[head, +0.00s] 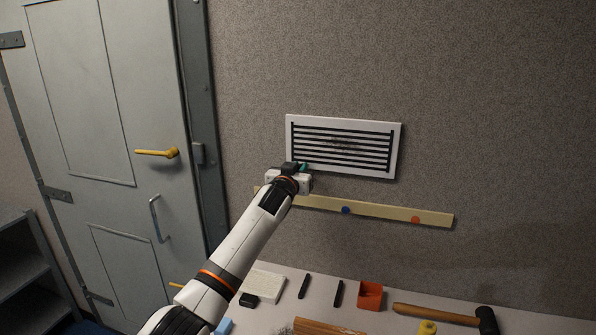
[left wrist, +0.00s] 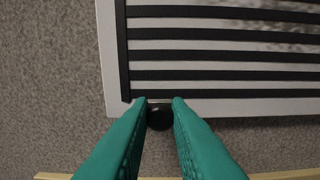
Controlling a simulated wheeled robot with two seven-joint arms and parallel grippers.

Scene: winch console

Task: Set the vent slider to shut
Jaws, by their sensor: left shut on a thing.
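The vent (head: 345,147) is a white plate with black slats on the wall, and the slats look open with dark gaps between. Its lower left part fills the left wrist view (left wrist: 112,60). A black slider knob (left wrist: 160,119) sits at the vent's bottom edge near the left corner. My left gripper (head: 303,167) is at that corner, its teal fingers (left wrist: 160,101) on either side of the knob and shut on it. In the head view my gripper hides the knob. My right gripper is not in view.
A pale yellow strip (head: 382,212) with a blue dot (head: 346,210) and an orange dot (head: 415,219) runs on the wall below the vent. A bench below holds an orange box (head: 370,295), a mallet (head: 440,314) and other items. A grey door stands at left.

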